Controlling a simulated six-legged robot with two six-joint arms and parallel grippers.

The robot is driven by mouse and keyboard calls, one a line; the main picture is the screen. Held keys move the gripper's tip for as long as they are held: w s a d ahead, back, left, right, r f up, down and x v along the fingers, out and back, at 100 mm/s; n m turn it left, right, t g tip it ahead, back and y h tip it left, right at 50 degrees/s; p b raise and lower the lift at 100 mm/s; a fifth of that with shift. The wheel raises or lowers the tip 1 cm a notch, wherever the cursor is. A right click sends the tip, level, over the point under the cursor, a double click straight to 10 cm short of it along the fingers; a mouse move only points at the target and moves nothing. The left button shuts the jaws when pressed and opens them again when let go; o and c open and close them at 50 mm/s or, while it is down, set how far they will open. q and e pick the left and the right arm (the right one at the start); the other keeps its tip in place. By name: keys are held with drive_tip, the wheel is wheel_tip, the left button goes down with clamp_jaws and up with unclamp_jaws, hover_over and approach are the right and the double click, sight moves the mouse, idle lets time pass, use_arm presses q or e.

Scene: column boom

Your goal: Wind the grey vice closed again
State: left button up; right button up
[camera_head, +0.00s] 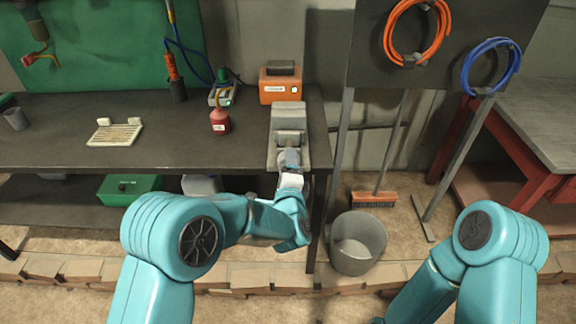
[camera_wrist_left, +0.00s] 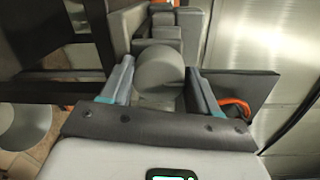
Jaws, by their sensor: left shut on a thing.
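The grey vice (camera_head: 288,116) sits at the right end of the dark workbench, with its screw end facing me over the front edge. In the left wrist view, the vice body (camera_wrist_left: 156,20) is at the top, beyond a round grey knob (camera_wrist_left: 160,70). My left gripper (camera_head: 289,164) is at the vice's near end, and its two fingers (camera_wrist_left: 158,78) stand on either side of the knob, shut on it. My wrist hides part of the screw end in the head view. I cannot tell how wide the vice jaws stand. My right gripper is out of view.
On the workbench (camera_head: 170,155) stand an orange box (camera_head: 280,84) behind the vice, a red can (camera_head: 220,121) and a pale ribbed tray (camera_head: 115,133). A grey bucket (camera_head: 358,242) and a broom (camera_head: 374,198) are on the floor right of the bench.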

use_arm(q)
drive_tip(key=o, duration=1.1)
drive_tip(key=shift+c, duration=0.2)
drive_tip(key=s+r+b, duration=0.1)
drive_tip(key=s+b, duration=0.1)
drive_tip(key=s, duration=1.4)
drive_tip(key=shift+d, duration=0.15)
drive_tip(key=shift+s, duration=0.1)
